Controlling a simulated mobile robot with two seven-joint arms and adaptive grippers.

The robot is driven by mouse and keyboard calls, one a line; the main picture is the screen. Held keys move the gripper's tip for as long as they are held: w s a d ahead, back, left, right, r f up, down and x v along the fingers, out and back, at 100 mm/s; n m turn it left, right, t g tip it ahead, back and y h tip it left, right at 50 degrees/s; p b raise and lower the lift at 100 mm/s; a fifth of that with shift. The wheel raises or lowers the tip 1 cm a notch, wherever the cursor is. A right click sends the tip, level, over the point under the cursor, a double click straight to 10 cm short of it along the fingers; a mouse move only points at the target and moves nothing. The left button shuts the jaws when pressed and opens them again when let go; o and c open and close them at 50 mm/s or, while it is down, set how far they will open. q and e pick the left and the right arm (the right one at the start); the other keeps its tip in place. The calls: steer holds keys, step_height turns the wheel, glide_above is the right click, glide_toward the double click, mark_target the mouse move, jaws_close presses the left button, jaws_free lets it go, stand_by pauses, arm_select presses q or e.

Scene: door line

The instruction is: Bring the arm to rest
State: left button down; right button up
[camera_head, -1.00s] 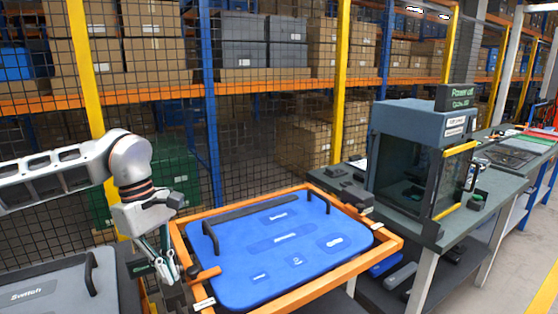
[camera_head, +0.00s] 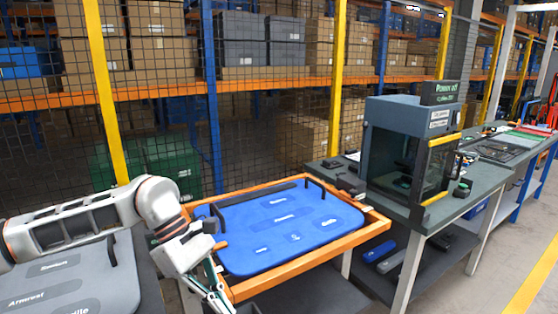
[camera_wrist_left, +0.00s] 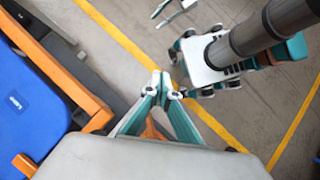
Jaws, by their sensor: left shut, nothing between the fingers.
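My left arm comes in from the left in the head view. My left gripper (camera_head: 222,303) points down in front of the near left corner of the orange-framed tray, partly cut off by the bottom edge. In the left wrist view its teal fingers (camera_wrist_left: 162,84) meet at the tips, shut and empty, over the grey floor. The wrist housing hides the lower part of that view. A pale, pronged piece at the top edge there may be my right gripper (camera_wrist_left: 175,12); it is too small and cut off to judge.
A blue panel (camera_head: 290,228) lies in the orange-framed tray (camera_head: 300,262), close beside my left arm. A grey panel (camera_head: 70,283) is at lower left. A dark glass-fronted cabinet (camera_head: 405,150) stands on the bench at right. Mesh fencing runs behind. Floor is clear at lower right.

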arm_select(q)
steer(key=s+d+r+n+h, duration=0.2)
steer(key=s+d+n+h, duration=0.1)
steer(key=d+n+h, duration=0.5)
steer(key=s+d+r+n+h, duration=0.25)
steer(key=s+d+h, duration=0.2)
steer(key=d, duration=0.55)
steer(key=w+a+f+n+t+y, duration=0.1)
steer(key=w+a+f+n+t, duration=0.25)
steer(key=n+t, duration=0.6)
steer(key=w+a+f+n+t, duration=0.25)
steer(key=w+n+t, duration=0.35)
steer(key=n, duration=0.7)
steer(key=s+a+f+n+t+y, duration=0.1)
steer(key=a+f+n+t+y, duration=0.3)
steer(key=a+f+n+y, duration=0.65)
steer(key=s+a+f+n+g+y, duration=0.1)
steer(key=s+a+f+n, duration=0.2)
steer(key=s+f, duration=0.2)
steer(key=s+a+f+n+g+y, duration=0.2)
steer(key=s+a+f+n, duration=0.2)
steer(key=f, duration=0.5)
steer(key=s+a+f+n+g+y, duration=0.1)
steer(key=s+a+f+n+g, duration=0.1)
steer(key=s+a+f+n, duration=0.2)
step_height(320, 180, down, 4)
steer(key=shift+s+a+r+y, duration=0.15)
steer(key=shift+s+y, duration=0.25)
steer(key=shift+s, duration=0.8)
